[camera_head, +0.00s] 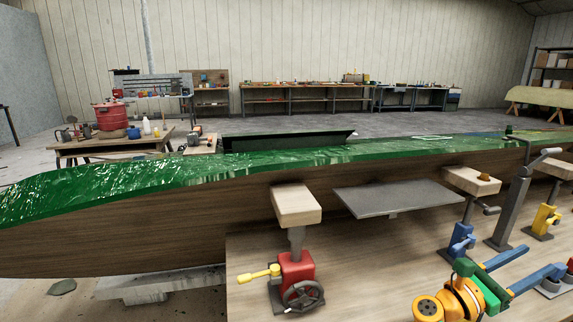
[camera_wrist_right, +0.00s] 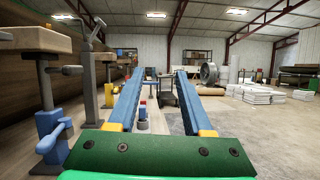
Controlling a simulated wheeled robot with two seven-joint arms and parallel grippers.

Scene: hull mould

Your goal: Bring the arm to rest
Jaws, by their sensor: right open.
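My right gripper (camera_head: 544,258) is at the lower right of the head view, with its two blue fingers apart and pointing right. It is above the wooden bench top and appears empty. In the right wrist view, the gripper (camera_wrist_right: 158,72) has both blue fingers spread, with nothing between them; the room and floor lie beyond. The orange and green wrist of my right arm shows at the bottom of the head view. My left gripper is not in either view.
The long wooden hull mould (camera_head: 150,222), topped by green sheeting (camera_head: 120,180), crosses the head view. A red-based stand (camera_head: 296,268), a blue-based stand (camera_head: 462,238) and a yellow-based stand (camera_head: 546,218) are near the arm. A grey plate (camera_head: 395,198) lies between stands. Open floor (camera_wrist_right: 235,115) lies ahead-right.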

